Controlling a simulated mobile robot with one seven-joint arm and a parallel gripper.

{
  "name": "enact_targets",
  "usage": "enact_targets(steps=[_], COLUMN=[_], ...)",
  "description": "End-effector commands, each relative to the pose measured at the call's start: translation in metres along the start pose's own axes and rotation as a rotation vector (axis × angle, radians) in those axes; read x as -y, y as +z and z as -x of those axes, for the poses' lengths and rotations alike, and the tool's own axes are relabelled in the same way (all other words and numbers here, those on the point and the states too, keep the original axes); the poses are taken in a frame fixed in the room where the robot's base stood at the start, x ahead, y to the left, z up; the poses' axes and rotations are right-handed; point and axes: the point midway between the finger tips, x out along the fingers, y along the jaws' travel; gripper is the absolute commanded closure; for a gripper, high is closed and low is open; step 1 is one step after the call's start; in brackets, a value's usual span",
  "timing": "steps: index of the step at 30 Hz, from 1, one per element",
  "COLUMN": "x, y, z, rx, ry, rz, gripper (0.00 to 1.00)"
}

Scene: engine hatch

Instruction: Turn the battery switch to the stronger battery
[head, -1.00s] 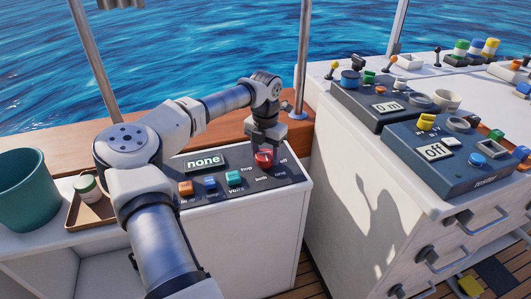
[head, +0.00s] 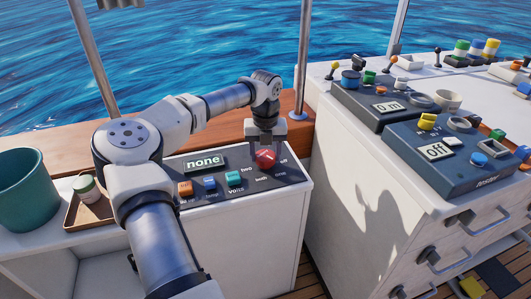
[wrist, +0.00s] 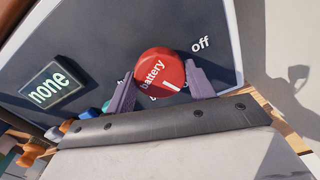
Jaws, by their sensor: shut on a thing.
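The battery switch is a round red knob (head: 265,159) at the right end of the dark panel; its top reads "battery" and bears a white mark. My gripper (head: 266,148) reaches down over it. In the wrist view, its two fingers (wrist: 160,86) stand on either side of the knob (wrist: 158,72), shut on it. The white mark points to the lower right there. The label "off" (wrist: 200,44) is clear; other labels around the knob are partly hidden by the fingers. The panel display (head: 204,162) reads "none".
Orange (head: 185,188), blue (head: 210,184) and teal (head: 233,178) buttons sit left of the knob. A tray (head: 75,218) with a jar and a teal bucket (head: 27,190) stand further left. A white cabinet with a tester panel (head: 450,158) reading "off" stands at right.

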Motion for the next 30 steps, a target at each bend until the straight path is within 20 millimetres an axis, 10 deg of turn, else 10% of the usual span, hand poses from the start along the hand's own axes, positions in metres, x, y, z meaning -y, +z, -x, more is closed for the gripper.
enact_targets(steps=[13,14,18,30], x=[-0.0004,-0.0004,-0.0002,-0.0002], y=[-0.0006,-0.0006,-0.0005,0.0002], z=[-0.0002,-0.0002,-0.0002,0.009], rx=[-0.002,-0.002,-0.002,0.001], ry=[0.001,0.001,0.001,0.001], rz=[0.008,0.008,0.008,0.008], gripper=[0.69,0.43,0.25,0.25])
